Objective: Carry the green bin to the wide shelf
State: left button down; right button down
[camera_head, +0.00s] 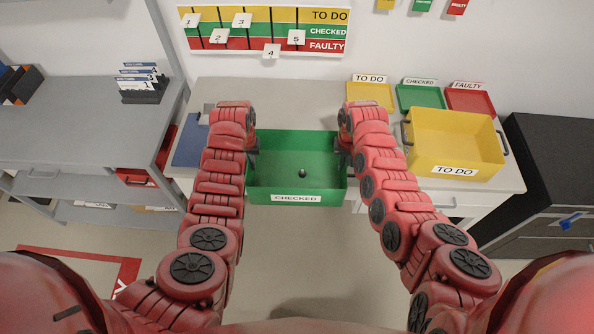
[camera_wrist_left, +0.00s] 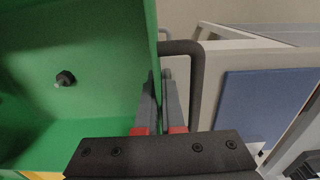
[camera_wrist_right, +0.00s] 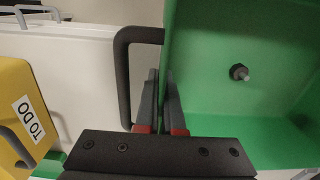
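The green bin (camera_head: 297,180), labelled CHECKED, is between my two arms in front of the white table. It looks upright, and a small dark knob-like part (camera_head: 302,173) lies inside. My left gripper (camera_head: 252,152) is closed on its left wall, beside a black handle (camera_wrist_left: 197,85). My right gripper (camera_head: 343,152) is closed on its right wall, beside the other black handle (camera_wrist_right: 124,80). In both wrist views the wall runs between the close-set fingers. A grey shelf unit (camera_head: 75,128) stands at the left; I cannot tell whether it is the wide shelf.
The white table (camera_head: 290,98) carries a yellow TO DO bin (camera_head: 455,135), small yellow, green and red trays (camera_head: 470,101) and a blue panel (camera_head: 188,145). A dark cabinet (camera_head: 555,150) stands at the right. Open floor (camera_head: 300,255) shows below the green bin.

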pick_arm(q)
jog(key=shift+r, duration=0.1)
pick_arm(e)
jog(key=shift+r, duration=0.1)
dwell(0.4)
